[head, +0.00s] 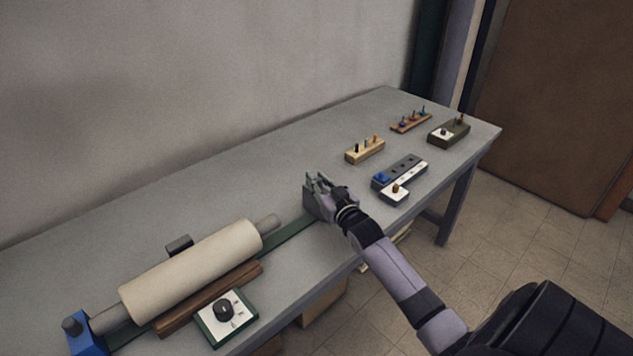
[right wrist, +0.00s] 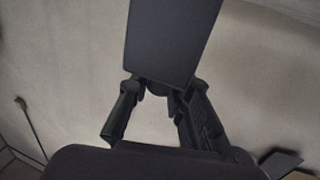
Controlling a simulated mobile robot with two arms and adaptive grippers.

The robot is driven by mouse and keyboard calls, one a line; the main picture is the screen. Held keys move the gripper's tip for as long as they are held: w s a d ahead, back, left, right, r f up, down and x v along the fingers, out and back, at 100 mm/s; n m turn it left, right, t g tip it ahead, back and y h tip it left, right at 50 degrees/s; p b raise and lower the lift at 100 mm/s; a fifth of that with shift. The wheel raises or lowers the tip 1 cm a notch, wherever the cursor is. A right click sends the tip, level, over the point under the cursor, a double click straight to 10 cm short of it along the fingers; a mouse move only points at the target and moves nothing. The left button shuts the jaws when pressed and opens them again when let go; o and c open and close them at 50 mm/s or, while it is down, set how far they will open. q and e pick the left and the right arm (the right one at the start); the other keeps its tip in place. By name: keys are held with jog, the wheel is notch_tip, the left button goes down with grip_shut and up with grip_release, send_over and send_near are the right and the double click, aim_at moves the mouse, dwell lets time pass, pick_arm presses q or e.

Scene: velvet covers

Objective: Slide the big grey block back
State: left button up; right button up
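The big grey block (head: 313,205) stands on the table at the right end of a green rail. My right gripper (head: 325,187) is at this block, overlapping its top and right side. In the right wrist view the two fingers of my right gripper (right wrist: 158,95) stand apart, with a large dark grey face (right wrist: 175,40), apparently the block, right at their tips. I cannot tell whether the fingers press on it. My left gripper is not in view.
A cream roller (head: 190,270) lies along the rail (head: 290,237), between a blue block (head: 85,335) and the grey block, apart from the latter. A wooden bar (head: 210,298) and a dial box (head: 227,315) lie in front. Peg boards (head: 365,151) and switch boxes stand right.

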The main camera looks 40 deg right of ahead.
jog(key=shift+o, duration=0.6)
jog(key=shift+d+r, duration=0.1)
jog(key=shift+d, duration=0.2)
jog(key=shift+o, duration=1.7)
jog(key=shift+a, duration=0.1)
jog(key=s+a, duration=0.2)
jog(key=s, duration=0.9)
jog(key=shift+s, duration=0.4)
jog(key=shift+a, duration=0.1)
